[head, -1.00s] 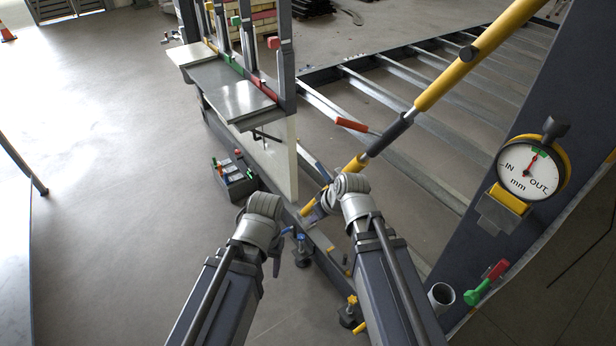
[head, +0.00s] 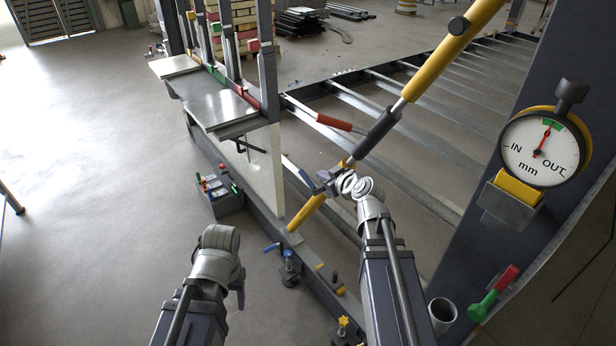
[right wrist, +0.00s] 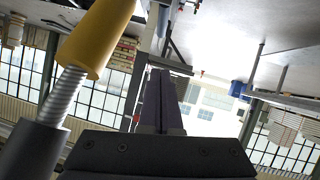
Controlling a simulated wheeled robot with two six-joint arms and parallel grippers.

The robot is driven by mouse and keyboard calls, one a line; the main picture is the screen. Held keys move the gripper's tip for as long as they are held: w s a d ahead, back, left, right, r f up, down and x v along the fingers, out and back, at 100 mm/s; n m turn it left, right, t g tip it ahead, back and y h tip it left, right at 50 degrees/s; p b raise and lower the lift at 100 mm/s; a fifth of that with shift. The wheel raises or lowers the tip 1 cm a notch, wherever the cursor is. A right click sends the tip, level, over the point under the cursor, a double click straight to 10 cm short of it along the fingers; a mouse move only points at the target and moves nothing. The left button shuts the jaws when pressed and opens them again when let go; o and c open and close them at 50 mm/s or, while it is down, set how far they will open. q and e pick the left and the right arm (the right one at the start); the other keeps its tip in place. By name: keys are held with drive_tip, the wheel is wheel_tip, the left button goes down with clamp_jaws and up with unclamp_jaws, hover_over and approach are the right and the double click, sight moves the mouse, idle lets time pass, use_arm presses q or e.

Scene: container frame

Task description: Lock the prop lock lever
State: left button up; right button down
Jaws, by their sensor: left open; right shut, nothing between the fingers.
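The prop is a yellow diagonal strut (head: 440,62) with a dark grey collar (head: 377,132) and a yellow lower tube (head: 306,212). A lever with a red handle (head: 334,123) sticks out to the left of the collar. My right gripper (head: 326,180) is by the prop just below the collar, below the red handle; whether it touches is unclear. In the right wrist view its fingers (right wrist: 158,105) are shut with nothing between them, and the strut (right wrist: 98,38) passes on the left. My left gripper (head: 238,292) is low on the left, mostly hidden behind its wrist, open and away from the prop.
A dial gauge (head: 540,150) sits on the dark post at right, above a red and green handle (head: 493,293). A grey shelf (head: 222,98) and white panel (head: 258,172) stand left of the prop. A small box (head: 220,194) is on the floor. Open floor lies left.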

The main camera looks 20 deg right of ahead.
drive_tip(key=b, duration=0.5)
approach(303, 173)
drive_tip(key=w, duration=0.4)
drive_tip(key=shift+w+a+f+b, duration=0.2)
drive_tip(key=shift+w+f+b, duration=0.1)
drive_tip(key=shift+f+b, duration=0.4)
drive_tip(key=shift+w+a+f+b, duration=0.25)
drive_tip(key=shift+f+b, duration=0.25)
drive_tip(key=shift+b, duration=0.3)
